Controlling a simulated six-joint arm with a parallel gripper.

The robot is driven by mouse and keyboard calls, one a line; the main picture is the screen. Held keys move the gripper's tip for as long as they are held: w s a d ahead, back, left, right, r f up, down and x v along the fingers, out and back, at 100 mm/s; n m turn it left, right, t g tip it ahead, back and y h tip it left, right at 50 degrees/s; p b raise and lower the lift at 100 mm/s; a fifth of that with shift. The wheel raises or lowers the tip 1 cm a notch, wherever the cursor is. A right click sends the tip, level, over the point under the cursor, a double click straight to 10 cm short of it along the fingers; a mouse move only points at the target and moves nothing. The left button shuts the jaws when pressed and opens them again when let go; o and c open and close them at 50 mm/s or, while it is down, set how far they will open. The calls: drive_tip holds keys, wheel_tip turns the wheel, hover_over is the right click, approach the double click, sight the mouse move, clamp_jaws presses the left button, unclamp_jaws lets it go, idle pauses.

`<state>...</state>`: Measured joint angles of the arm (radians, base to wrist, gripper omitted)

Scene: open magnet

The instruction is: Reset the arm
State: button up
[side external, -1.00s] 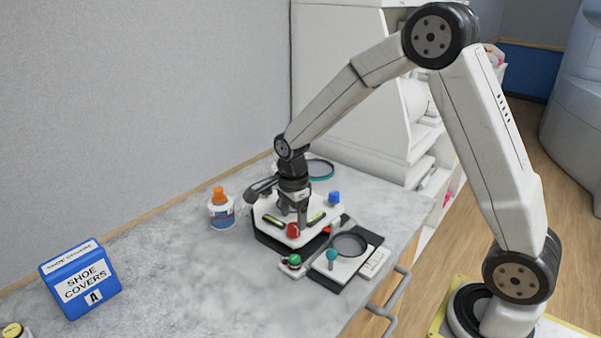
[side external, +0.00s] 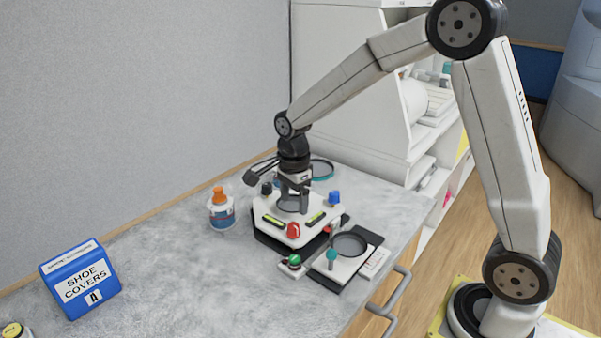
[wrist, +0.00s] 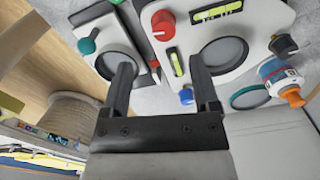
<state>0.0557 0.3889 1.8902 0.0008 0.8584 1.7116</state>
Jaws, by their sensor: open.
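My gripper (side external: 292,203) is open and empty above the white hexagonal device (side external: 270,225) on the counter. In the wrist view my gripper's two fingers (wrist: 163,85) are apart with nothing between them. The device has a red knob (side external: 293,230), a blue knob (side external: 334,198), a dark knob (wrist: 284,45) and yellow-green level vials (wrist: 217,11). Its round grey recess (wrist: 222,55) shows near the right finger in the wrist view. Whether the fingers touch the device cannot be told.
A white panel with a round dark dish (side external: 349,244), teal knob (side external: 331,255) and green knob (side external: 294,261) lies in front. A bottle with an orange cap (side external: 220,212), a teal-rimmed ring (side external: 321,169) and a blue shoe covers box (side external: 80,282) share the counter. Shelves (side external: 437,125) stand behind.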

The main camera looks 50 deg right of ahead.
drive_tip(key=s+a+f+n+t, duration=0.2)
drive_tip(key=s+f+n, duration=0.1)
drive_tip(key=s+n, duration=1.1)
drive_tip(key=shift+s+a+n+t, duration=0.2)
drive_tip(key=shift+s+n+t, duration=0.1)
drive_tip(key=shift+n, duration=2.8)
drive_tip(key=shift+w, duration=0.1)
